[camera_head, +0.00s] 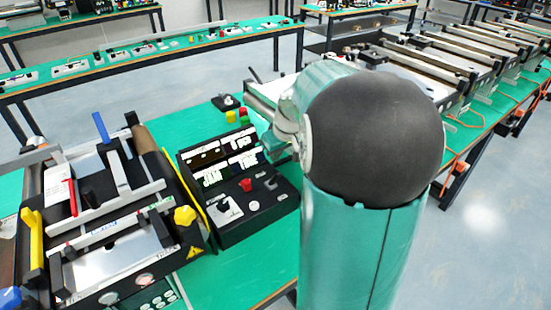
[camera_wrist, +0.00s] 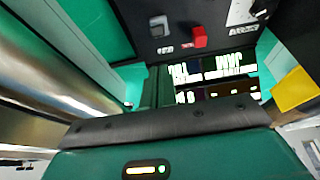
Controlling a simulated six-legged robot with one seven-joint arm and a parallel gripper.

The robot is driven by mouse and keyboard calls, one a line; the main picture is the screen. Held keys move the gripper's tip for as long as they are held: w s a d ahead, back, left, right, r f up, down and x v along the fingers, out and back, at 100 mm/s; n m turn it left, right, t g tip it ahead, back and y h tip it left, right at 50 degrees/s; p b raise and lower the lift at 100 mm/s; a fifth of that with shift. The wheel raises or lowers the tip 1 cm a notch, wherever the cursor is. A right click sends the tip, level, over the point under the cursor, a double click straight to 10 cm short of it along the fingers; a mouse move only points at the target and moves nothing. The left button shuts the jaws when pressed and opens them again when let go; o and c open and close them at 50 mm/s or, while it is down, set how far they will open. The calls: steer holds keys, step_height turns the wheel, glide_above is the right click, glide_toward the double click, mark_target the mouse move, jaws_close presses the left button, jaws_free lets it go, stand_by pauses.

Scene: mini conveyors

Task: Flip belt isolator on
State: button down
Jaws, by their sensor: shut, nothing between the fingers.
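The black control box (camera_head: 243,222) stands on the green bench in the head view. Its sloped face carries a red knob (camera_head: 245,185), a small grey switch (camera_head: 266,176) and a lever on a white plate (camera_head: 224,210). I cannot read which is the belt isolator. The wrist view shows the red knob (camera_wrist: 200,38), grey switch (camera_wrist: 158,27) and part of the white plate (camera_wrist: 243,12) at the top. My gripper (camera_wrist: 150,88) appears shut and empty, near the lit displays (camera_wrist: 212,68).
More conveyors (camera_head: 440,60) line a bench at right. Bare bench (camera_head: 215,265) lies in front of the box.

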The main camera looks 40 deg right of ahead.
steer(key=s+r, duration=0.4)
steer(key=s, duration=0.1)
steer(key=shift+s+a+r, duration=0.3)
steer(key=shift+r, duration=0.1)
